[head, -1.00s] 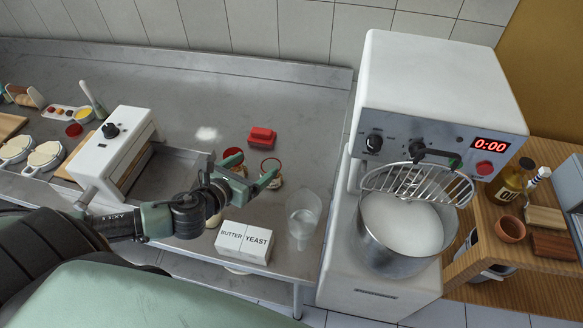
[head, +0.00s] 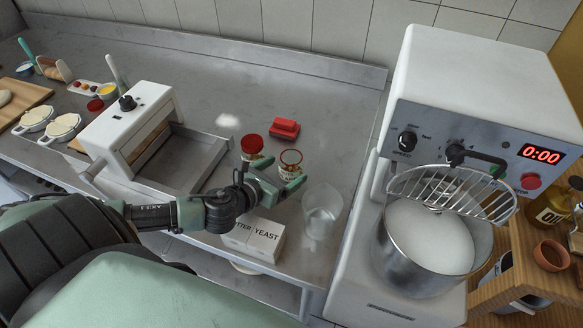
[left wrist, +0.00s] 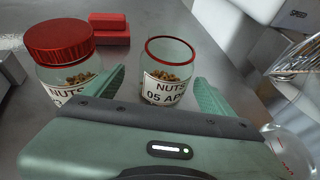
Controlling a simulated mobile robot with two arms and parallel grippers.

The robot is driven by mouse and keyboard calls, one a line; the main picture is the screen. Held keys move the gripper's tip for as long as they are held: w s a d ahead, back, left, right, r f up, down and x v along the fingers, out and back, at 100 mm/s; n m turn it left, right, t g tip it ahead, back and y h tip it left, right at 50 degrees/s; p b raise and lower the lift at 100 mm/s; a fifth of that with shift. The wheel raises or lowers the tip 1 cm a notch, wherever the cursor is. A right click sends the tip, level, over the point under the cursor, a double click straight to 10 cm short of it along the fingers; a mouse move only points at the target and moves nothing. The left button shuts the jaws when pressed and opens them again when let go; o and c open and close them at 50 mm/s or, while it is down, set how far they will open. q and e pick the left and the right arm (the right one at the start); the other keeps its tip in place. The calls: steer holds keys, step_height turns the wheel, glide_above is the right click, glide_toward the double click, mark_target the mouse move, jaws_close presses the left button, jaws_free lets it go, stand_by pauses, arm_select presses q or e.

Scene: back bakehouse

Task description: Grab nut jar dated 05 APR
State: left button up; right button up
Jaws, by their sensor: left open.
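The nut jar labelled "NUTS 05 AP…" (left wrist: 167,72), its last letter cut off by my gripper, is clear glass with a red rim and nuts low inside. It stands upright on the steel counter; it also shows in the head view (head: 291,163). A second nut jar with a solid red lid (left wrist: 63,60) stands to its left, its date mostly hidden; the head view shows it too (head: 252,146). My left gripper (head: 277,175) is open and empty, its fingers (left wrist: 160,78) pointing toward the 05 AP jar, which appears between them. My right gripper is out of view.
A red block (head: 285,129) lies behind the jars. A butter and yeast box (head: 255,238) and a clear beaker (head: 322,212) stand near the front edge. The white mixer (head: 470,75) rises at right; a white roller machine (head: 130,125) with a tray is at left.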

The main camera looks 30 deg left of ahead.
arm_select(q)
steer(key=shift+w+d, duration=0.1)
steer(key=shift+w, duration=0.65)
steer(key=p+x, duration=0.1)
steer(key=x, duration=0.2)
steer(key=shift+w+d+p, duration=0.2)
steer(key=shift+w+p, duration=0.1)
steer(key=shift+w+f, duration=0.2)
steer(key=shift+w, duration=0.2)
steer(key=c, duration=1.7)
steer(key=shift+r, duration=0.2)
